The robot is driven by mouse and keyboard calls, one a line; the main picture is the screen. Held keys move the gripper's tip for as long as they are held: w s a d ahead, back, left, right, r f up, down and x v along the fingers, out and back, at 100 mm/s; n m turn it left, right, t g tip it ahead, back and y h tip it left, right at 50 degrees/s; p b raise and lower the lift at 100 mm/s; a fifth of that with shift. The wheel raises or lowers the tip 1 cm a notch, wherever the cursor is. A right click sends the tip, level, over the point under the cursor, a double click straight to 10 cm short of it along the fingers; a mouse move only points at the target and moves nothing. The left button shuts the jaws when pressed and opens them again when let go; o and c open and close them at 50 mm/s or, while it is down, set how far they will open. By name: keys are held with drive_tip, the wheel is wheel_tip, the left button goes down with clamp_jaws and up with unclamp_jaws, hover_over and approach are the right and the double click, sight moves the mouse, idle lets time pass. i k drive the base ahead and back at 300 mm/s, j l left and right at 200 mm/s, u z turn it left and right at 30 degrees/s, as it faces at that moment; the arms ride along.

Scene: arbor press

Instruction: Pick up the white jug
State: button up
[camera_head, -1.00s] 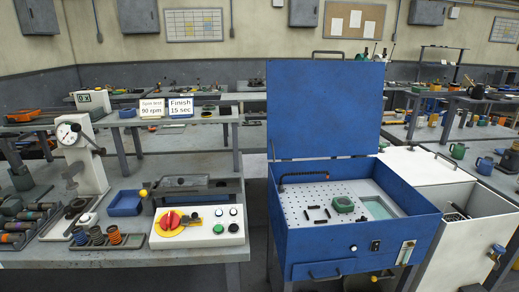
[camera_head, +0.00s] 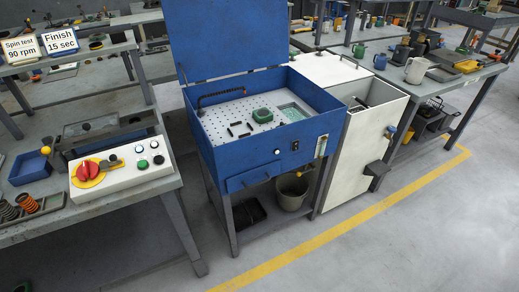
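A white jug (camera_head: 415,70) stands upright on a grey table (camera_head: 462,74) at the right of the head view. My gripper does not show in this view. I cannot see whether it is open or shut.
A blue parts washer (camera_head: 262,158) with its lid up and a white cabinet (camera_head: 350,160) stand left of the jug's table. A control bench (camera_head: 95,210) is at the left. The floor (camera_head: 400,240) in front is clear, with a yellow line across it.

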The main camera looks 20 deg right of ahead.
sight(420, 66)
drive_tip(key=z, duration=1.5)
